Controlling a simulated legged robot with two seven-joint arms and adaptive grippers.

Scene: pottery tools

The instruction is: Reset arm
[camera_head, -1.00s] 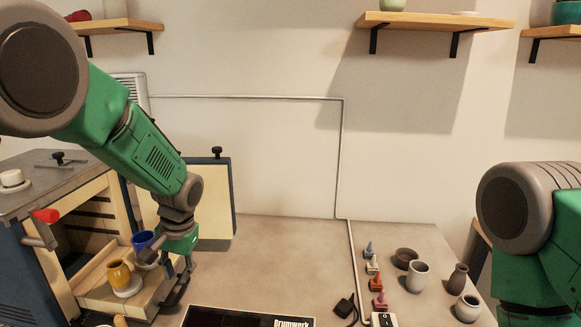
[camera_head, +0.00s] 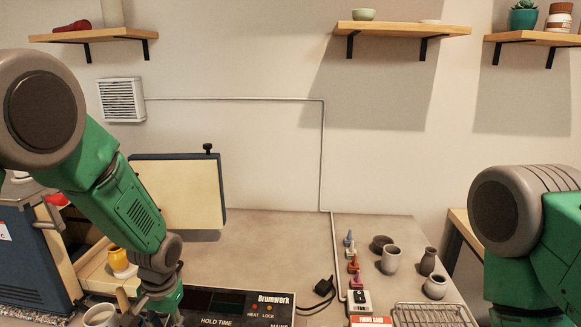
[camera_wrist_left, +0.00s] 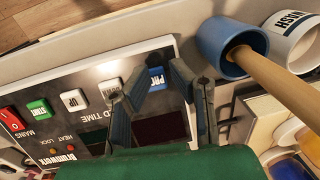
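My left gripper (camera_wrist_left: 158,92) has two dark fingers standing apart with nothing between them. It is over the control panel (camera_wrist_left: 70,115), close to its button row. In the head view my left arm comes down from the left, and the gripper (camera_head: 152,314) is low at the bottom edge, partly cut off, beside the panel (camera_head: 235,308). The yellow cup (camera_head: 118,260) stands on a white disc at the kiln opening, behind and left of the gripper. My right arm shows at the right edge, but its gripper is out of frame.
A blue cup (camera_wrist_left: 222,55) with a wooden handle in it and a white WASH cup (camera_wrist_left: 300,38) stand near the left gripper. The kiln (camera_head: 38,255) is at left, its door (camera_head: 182,190) open. Small pots (camera_head: 391,260) and a wire rack (camera_head: 430,315) are at right. The middle tabletop is clear.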

